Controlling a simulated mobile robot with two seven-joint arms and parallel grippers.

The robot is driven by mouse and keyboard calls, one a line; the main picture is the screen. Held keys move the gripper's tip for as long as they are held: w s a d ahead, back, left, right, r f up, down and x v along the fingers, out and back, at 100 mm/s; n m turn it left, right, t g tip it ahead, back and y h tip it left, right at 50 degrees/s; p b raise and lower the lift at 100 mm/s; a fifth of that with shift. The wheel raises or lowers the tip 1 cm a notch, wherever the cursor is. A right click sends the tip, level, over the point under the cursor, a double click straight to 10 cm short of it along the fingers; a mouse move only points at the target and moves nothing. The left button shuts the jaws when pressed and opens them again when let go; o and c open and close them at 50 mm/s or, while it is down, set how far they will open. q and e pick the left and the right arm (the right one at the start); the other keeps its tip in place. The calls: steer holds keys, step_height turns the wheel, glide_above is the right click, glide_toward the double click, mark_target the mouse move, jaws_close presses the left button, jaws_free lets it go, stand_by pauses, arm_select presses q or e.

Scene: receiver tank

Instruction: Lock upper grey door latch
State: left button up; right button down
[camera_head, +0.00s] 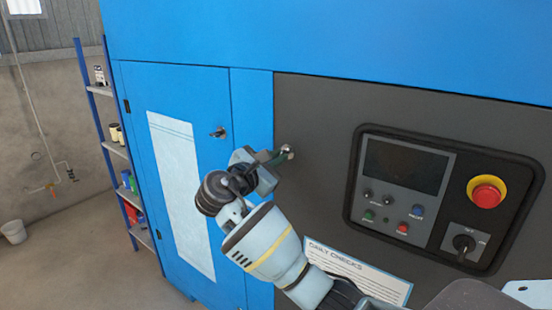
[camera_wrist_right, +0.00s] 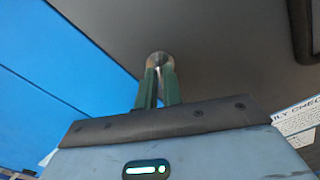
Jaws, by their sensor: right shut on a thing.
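The upper grey door latch (camera_head: 287,151) is a small silver fitting near the left edge of the dark grey door (camera_head: 310,110). In the right wrist view the latch (camera_wrist_right: 159,60) shows as a round metal piece at the fingertips. My right gripper (camera_head: 279,156) reaches it from the lower left, and its green fingers are shut on the latch. The fingers (camera_wrist_right: 158,75) cover part of it, so the way its handle is turned cannot be told. My left gripper is not in view.
A control panel with a screen (camera_head: 405,165) and a red emergency button (camera_head: 486,192) is on the grey door, right of my arm. A blue door (camera_head: 175,90) with its own dark latch (camera_head: 218,132) is at left. Shelves (camera_head: 115,147) stand farther left.

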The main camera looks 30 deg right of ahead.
steer(key=m, duration=1.2)
steer(key=shift+s+f, duration=0.1)
steer(key=shift+f, duration=0.1)
steer(key=shift+m, duration=0.4)
steer(key=c, duration=1.5)
jaws_free()
steer(key=shift+c, duration=0.2)
steer(key=v, duration=0.7)
steer(key=shift+s+a+b, duration=0.15)
steer(key=shift+a+b, duration=0.2)
steer(key=shift+b, duration=0.05)
